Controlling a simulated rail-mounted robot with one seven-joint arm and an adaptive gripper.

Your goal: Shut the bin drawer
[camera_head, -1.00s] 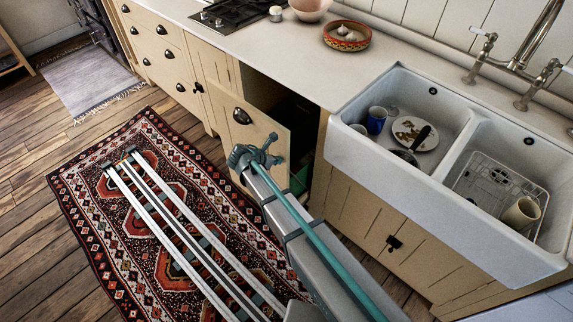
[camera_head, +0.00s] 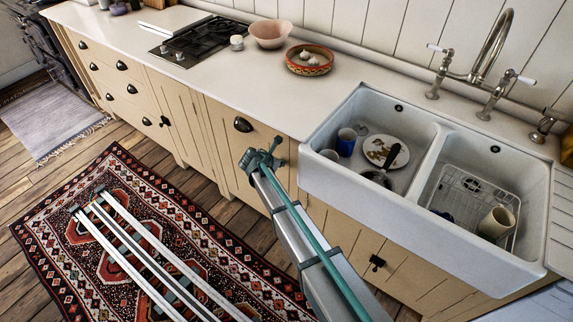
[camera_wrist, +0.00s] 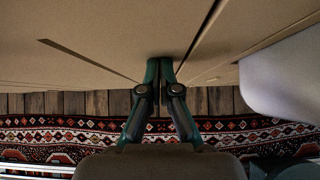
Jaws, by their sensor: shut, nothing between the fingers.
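The bin drawer (camera_head: 233,143) has a cream front with a dark cup handle (camera_head: 242,125) near its top. It stands left of the sink, and its front looks level with the neighbouring cabinet fronts in the head view. My gripper (camera_head: 262,158) is at the right part of the drawer front, below and right of the handle. In the wrist view my gripper (camera_wrist: 160,66) has its fingers together and empty, with the tips against or very close to the cream front (camera_wrist: 100,40). The arm hides the lower right of the drawer.
The white double sink (camera_head: 317,170) juts out just right of my gripper and holds dishes. The counter above carries a hob (camera_head: 200,38), a pink bowl (camera_head: 270,33) and a patterned bowl (camera_head: 309,59). A patterned rug (camera_head: 120,180) covers the floor in front.

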